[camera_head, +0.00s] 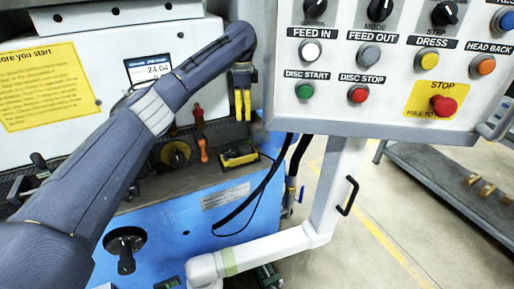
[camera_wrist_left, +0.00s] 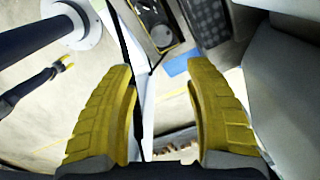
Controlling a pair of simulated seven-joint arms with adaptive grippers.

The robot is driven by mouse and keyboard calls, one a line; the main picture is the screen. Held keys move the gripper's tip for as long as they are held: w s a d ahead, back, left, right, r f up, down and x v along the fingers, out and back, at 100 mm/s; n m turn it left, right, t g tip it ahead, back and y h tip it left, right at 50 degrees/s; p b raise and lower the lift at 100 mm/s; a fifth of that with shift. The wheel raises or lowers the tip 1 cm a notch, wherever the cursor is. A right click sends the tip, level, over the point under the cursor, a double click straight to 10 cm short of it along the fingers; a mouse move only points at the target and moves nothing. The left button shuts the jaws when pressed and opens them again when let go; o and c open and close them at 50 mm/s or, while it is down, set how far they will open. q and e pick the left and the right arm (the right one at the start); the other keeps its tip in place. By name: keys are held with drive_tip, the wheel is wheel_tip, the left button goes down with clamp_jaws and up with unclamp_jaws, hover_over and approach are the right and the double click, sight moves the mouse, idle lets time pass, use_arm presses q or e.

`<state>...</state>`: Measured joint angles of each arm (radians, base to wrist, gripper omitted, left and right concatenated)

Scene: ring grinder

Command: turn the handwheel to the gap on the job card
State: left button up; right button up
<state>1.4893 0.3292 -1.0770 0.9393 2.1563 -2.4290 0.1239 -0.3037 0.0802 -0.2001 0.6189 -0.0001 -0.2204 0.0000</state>
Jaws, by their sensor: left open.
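A black handwheel with a crank grip (camera_head: 125,243) is on the blue machine front at lower left. A small digital readout (camera_head: 152,69) stands behind my left arm; its number looks like 24.04. I cannot make out a job card for certain; a yellow sheet (camera_head: 45,85) headed "before you start" is on the panel at left. My left gripper (camera_head: 242,104) points down above the machine's right end, away from the handwheel. In the left wrist view its yellow fingers (camera_wrist_left: 164,110) are apart with nothing between them.
A control panel (camera_head: 390,75) with buttons and a red stop knob hangs at upper right on a white post (camera_head: 335,190). A black dial (camera_head: 176,153), a screwdriver (camera_head: 203,149) and a yellow-black tool (camera_head: 239,156) are on the machine ledge. A grey bench (camera_head: 450,180) stands at right.

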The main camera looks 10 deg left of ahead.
sight(245, 147)
use_arm(q)
drive_tip(key=f, duration=1.6)
drive_tip(key=shift+w+a+f, duration=0.1)
drive_tip(key=shift+a+f, duration=0.1)
drive_tip(key=shift+f, duration=0.05)
drive_tip(key=c, duration=1)
drive_tip(key=shift+n, duration=0.4)
